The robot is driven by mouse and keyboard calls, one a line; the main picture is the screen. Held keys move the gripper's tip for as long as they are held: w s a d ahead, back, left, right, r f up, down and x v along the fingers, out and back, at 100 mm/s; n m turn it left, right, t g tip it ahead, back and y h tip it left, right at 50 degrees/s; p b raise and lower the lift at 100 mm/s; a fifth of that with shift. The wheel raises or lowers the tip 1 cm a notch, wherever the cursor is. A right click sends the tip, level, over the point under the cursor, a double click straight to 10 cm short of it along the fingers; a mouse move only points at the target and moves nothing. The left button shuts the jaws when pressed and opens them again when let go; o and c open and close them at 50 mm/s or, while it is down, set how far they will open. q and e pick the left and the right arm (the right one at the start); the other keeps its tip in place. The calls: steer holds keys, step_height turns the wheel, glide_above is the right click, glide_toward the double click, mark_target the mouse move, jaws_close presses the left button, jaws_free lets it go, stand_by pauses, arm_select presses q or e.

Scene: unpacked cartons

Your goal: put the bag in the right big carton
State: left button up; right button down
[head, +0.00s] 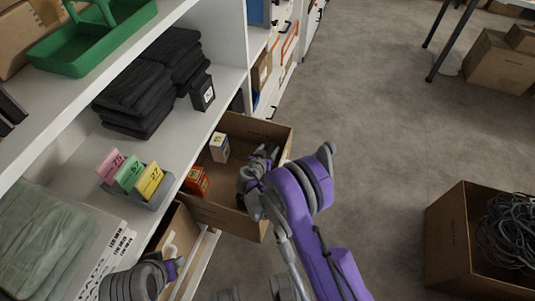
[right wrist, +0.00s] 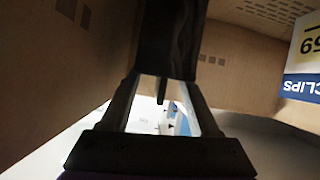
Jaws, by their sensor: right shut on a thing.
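My right gripper (head: 258,178) reaches into an open brown carton (head: 278,132) beside the shelf in the head view. In the right wrist view, my right gripper (right wrist: 166,85) is shut on a dark thing, which looks like the bag (right wrist: 172,35). Carton walls (right wrist: 50,70) surround it there. In the head view the bag is mostly hidden by the gripper, and I cannot tell whether it touches the carton floor. My left arm's end (head: 150,280) is at the bottom left, beside a second open carton (head: 182,230); its fingers are not clear.
The carton also holds a white box (head: 219,147) and an orange box (head: 197,181). Folded black cloths (head: 145,90) and coloured number cards (head: 130,174) are on the shelf. A carton of cables (head: 455,235) stands at right. The floor between is clear.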

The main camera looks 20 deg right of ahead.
steer(key=shift+f, duration=0.95)
steer(key=shift+f, duration=0.25)
steer(key=shift+c, duration=0.6)
jaws_free()
steer(key=shift+r, duration=0.1)
steer(key=shift+r, duration=0.1)
steer(key=shift+s+a+r, duration=0.15)
steer(key=shift+r, duration=0.05)
steer(key=p+v, duration=0.1)
steer(key=v, duration=1)
steer(key=shift+s, duration=0.3)
